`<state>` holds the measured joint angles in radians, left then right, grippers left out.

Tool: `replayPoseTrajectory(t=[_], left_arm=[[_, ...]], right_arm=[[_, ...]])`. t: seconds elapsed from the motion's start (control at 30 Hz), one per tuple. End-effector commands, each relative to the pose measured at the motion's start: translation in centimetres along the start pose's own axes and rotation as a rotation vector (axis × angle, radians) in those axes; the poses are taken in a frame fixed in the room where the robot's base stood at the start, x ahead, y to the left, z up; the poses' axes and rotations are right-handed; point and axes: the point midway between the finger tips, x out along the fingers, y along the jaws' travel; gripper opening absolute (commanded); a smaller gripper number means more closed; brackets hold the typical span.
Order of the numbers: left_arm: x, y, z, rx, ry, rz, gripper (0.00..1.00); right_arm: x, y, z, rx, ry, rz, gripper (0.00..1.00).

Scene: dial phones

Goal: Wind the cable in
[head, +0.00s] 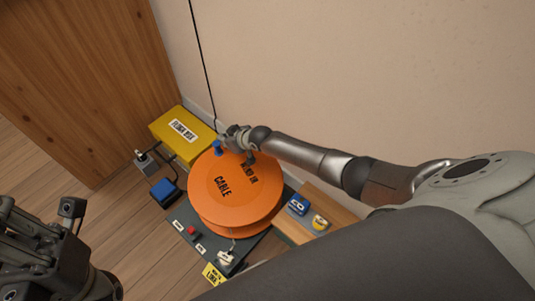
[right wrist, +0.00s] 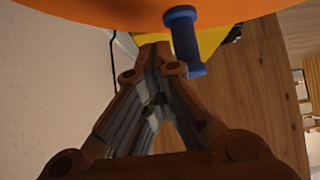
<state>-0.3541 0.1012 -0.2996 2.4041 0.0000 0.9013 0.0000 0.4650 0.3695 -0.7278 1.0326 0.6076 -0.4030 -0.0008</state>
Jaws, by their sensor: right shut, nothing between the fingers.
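The orange cable reel (head: 235,195), lettered CABLE and WIND IN, lies flat on a dark base plate (head: 190,218). Its blue crank knob (head: 217,147) stands at the far edge of the reel; it also shows in the right wrist view (right wrist: 184,40). My right gripper (head: 229,136) is shut and empty, just beside the knob on the wall side. In the right wrist view the closed fingertips (right wrist: 154,50) lie left of the knob, apart from it. My left gripper (head: 65,225) is at the lower left, away from the reel; its finger state is unclear.
A yellow box (head: 183,134) stands behind the reel by the wall. A blue block (head: 164,192) and a grey switch box (head: 146,162) are to the left. A red button (head: 193,232) is on the plate. A wooden block (head: 315,205) is at the right. The wall is close behind.

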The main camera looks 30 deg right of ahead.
Motion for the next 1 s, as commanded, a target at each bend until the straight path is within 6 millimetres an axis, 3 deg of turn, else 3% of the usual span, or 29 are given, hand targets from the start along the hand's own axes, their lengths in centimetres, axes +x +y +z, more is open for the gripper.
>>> replayPoseTrajectory(t=[0.3,1.0], left_arm=[[0.2,0.0,0.2,0.000,-0.012,-0.002,0.00],[0.6,0.0,0.0,0.000,0.002,0.001,0.00]], right_arm=[[0.6,-1.5,-0.6,0.000,0.000,0.000,0.00],[0.8,-1.9,-0.7,0.000,0.000,0.000,0.00]])
